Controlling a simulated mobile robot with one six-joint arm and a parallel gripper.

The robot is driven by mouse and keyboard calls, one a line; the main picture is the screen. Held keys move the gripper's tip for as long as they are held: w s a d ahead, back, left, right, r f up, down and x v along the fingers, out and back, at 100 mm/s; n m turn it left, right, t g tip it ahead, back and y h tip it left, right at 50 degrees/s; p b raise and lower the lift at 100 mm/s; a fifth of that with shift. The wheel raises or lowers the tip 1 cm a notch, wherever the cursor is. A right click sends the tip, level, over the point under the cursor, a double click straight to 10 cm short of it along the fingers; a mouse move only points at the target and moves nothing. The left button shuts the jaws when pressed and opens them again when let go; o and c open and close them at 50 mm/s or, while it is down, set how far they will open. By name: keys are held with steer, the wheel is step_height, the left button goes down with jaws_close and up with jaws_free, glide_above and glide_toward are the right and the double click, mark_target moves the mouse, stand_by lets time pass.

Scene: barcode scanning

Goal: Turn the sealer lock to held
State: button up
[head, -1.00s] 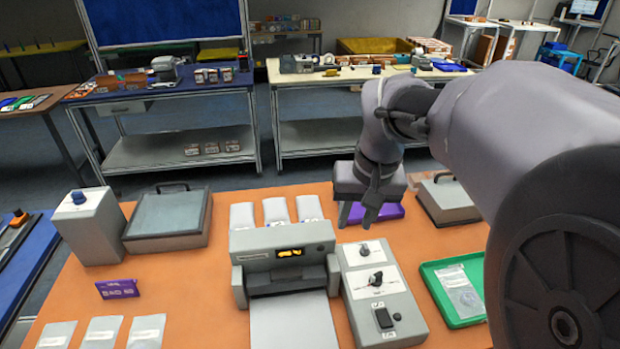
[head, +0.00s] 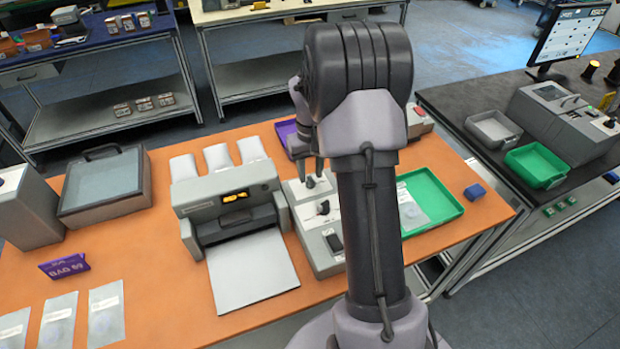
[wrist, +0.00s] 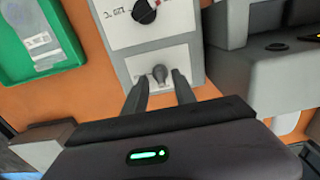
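The sealer control box (head: 322,262) stands on the orange table, right of the grey sealer (head: 228,195). A small dark knob (wrist: 160,73) on a pale plate at one end of the box looks like the lock; its setting is not readable. My gripper (wrist: 160,90) is open, with one finger to each side of this knob. In the head view my gripper (head: 310,180) points down over the far end of the box. Contact with the knob cannot be told. A larger black dial (wrist: 144,11) with printed marks sits farther along the box.
A green tray (head: 440,195) with a bag lies right of the box. White pouches (head: 218,158) stand behind the sealer. A purple bag card (head: 65,266) and flat pouches lie at the left. A blue block (head: 475,192) sits near the table's right edge.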

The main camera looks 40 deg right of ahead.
steer(key=shift+f, duration=0.65)
jaws_close()
